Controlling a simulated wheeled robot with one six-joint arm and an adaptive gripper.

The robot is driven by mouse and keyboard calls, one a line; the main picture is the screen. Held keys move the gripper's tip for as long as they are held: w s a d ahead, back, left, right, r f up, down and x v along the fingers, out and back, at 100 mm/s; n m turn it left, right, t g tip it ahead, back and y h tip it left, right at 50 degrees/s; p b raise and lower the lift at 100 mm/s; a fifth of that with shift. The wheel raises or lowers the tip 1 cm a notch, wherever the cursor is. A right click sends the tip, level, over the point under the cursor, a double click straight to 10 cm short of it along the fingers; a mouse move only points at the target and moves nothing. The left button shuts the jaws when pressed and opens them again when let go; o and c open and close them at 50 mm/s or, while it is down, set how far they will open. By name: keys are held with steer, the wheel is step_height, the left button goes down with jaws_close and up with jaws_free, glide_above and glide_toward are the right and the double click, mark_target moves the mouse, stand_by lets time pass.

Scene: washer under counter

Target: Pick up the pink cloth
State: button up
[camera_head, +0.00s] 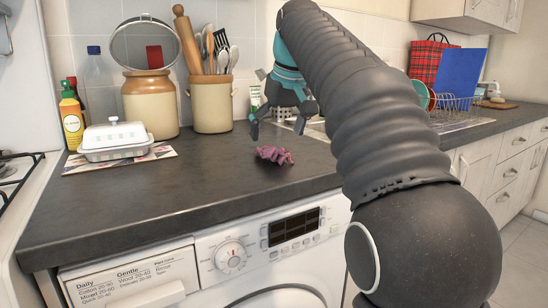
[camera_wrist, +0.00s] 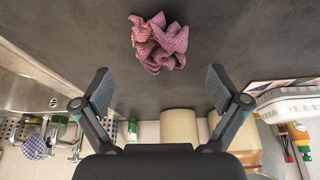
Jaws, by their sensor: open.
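The pink cloth (camera_head: 274,154) lies crumpled on the dark countertop (camera_head: 200,188) above the washer. It also shows in the wrist view (camera_wrist: 159,43), near the top centre, beyond the fingertips. My gripper (camera_head: 279,122) is above the counter, a little above and behind the cloth in the head view. In the wrist view the two fingers (camera_wrist: 160,88) are spread wide with nothing between them. The gripper is apart from the cloth. My dark arm hides part of the counter to the right.
A white butter dish (camera_head: 115,141) stands on the left. A lidded jar (camera_head: 150,105) and a utensil crock (camera_head: 211,104) stand at the back. A dish rack (camera_head: 452,110) is at the right. The counter around the cloth is clear; its front edge is above the washer (camera_head: 275,250).

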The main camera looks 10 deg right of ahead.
steer(key=b+x, duration=0.1)
steer(key=x, duration=0.4)
steer(key=shift+r, duration=0.1)
steer(key=c, duration=0.8)
